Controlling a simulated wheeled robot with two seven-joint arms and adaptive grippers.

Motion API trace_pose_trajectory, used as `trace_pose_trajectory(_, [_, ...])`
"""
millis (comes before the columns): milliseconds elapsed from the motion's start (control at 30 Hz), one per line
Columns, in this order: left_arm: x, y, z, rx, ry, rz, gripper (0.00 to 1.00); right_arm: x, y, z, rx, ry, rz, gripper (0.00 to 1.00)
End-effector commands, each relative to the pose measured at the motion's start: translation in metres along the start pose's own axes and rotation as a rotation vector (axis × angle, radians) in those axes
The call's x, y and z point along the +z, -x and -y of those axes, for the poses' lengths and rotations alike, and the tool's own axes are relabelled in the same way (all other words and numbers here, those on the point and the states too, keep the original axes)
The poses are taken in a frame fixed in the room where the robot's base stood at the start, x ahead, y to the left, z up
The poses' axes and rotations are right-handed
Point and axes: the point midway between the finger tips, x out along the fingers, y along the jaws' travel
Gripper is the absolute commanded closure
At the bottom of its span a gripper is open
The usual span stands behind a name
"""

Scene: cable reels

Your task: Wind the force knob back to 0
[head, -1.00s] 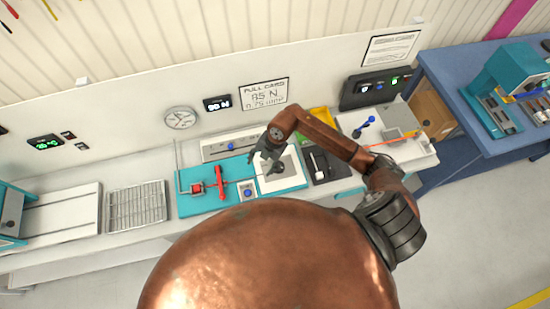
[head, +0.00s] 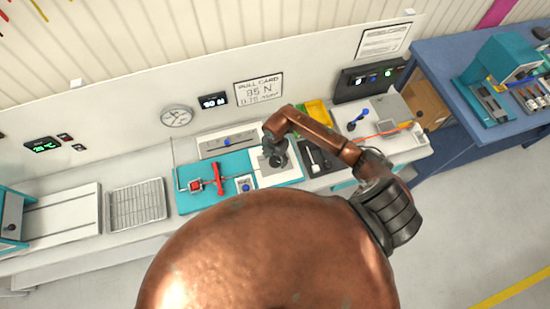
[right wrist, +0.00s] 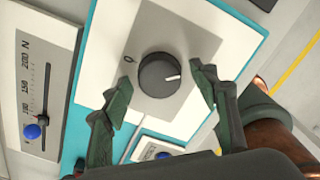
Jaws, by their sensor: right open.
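The force knob (right wrist: 157,75) is a dark grey round dial on a grey square in a white plate. Its white pointer line points to the right in the right wrist view, away from the "0" mark (right wrist: 128,58) at its upper left. My right gripper (right wrist: 161,82) is open, with one green finger on each side of the knob and visible gaps between. In the head view my right gripper (head: 277,160) is over the knob and hides most of it. My left gripper is not in view.
In the head view, a red clamp (head: 217,179) stands left on the teal base (head: 205,203). A black tray (head: 318,160) is close on the right.

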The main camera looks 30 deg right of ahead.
Motion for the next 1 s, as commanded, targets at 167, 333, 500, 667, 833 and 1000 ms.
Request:
trace_pose_trajectory(167, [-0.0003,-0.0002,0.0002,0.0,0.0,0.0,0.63,-0.0002,-0.0002,0.0,0.0,0.0,0.0,0.45])
trace_pose_trajectory(333, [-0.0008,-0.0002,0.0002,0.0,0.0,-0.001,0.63,-0.0002,0.0,-0.0001,0.001,0.001,0.0,0.57])
trace_pose_trajectory(500, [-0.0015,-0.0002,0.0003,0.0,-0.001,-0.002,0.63,-0.0002,0.0001,-0.0002,0.001,0.001,0.0,0.69])
trace_pose_trajectory(667, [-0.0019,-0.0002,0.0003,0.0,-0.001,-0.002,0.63,-0.0001,0.0001,-0.0001,0.0,0.001,0.0,0.8])
trace_pose_trajectory(833, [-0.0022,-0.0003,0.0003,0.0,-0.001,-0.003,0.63,0.0,0.0002,0.0,0.0,0.001,0.0,0.87])
trace_pose_trajectory(1000, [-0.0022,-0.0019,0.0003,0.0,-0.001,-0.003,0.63,0.0003,-0.0003,0.0001,0.0,0.018,0.001,0.87])
